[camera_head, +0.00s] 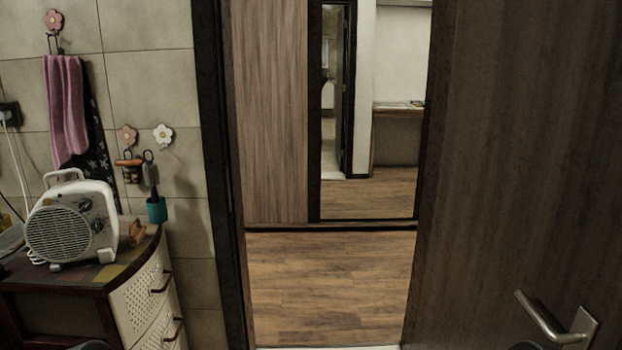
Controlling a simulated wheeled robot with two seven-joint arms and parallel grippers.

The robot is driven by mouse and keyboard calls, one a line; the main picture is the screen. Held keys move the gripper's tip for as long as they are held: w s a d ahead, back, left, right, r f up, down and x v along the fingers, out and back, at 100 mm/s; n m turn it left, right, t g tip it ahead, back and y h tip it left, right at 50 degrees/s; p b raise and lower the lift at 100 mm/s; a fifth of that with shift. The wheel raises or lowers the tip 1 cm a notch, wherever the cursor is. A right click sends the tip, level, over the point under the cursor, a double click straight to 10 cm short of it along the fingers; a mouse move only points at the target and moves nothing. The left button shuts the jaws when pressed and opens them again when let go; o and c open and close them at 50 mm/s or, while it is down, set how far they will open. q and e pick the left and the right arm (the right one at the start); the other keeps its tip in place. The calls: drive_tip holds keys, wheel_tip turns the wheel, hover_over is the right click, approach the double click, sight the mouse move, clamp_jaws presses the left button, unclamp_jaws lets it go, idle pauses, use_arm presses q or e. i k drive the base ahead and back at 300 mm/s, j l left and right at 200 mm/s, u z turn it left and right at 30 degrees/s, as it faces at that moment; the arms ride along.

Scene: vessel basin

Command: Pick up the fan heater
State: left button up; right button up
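The fan heater (62,232) is a white box with a round dark grille, two knobs and a handle on top. It stands upright on top of a dark wooden cabinet (58,278) at the left of the head view. Its cord seems to run along its left side. Neither of my grippers can be made out. Only small dark rounded shapes show at the bottom edge, and I cannot tell what they are.
A small brown object (133,233) lies right of the heater. An open doorway shows bare wooden floor (325,290). A dark door (530,150) with a metal handle (548,322) stands at right.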

sight(57, 232)
drive_tip(key=u, duration=0.4)
drive_tip(key=i+l+u, duration=0.15)
drive_tip(key=u, duration=0.2)
drive_tip(key=i+l+u, duration=0.5)
drive_tip(key=u, duration=0.15)
drive_tip(key=i+l, duration=0.2)
drive_tip(key=l, duration=0.15)
drive_tip(key=i+l+u, duration=0.1)
drive_tip(key=l, duration=0.25)
drive_tip(key=i+l, duration=0.25)
drive_tip(key=l, duration=0.15)
drive_tip(key=i+l+u, duration=0.15)
drive_tip(key=l, duration=0.2)
drive_tip(key=i+l, duration=0.15)
drive_tip(key=l, duration=0.25)
drive_tip(key=i+l+u, duration=0.1)
drive_tip(key=l, duration=0.25)
drive_tip(key=i+l, duration=0.2)
drive_tip(key=l, duration=0.2)
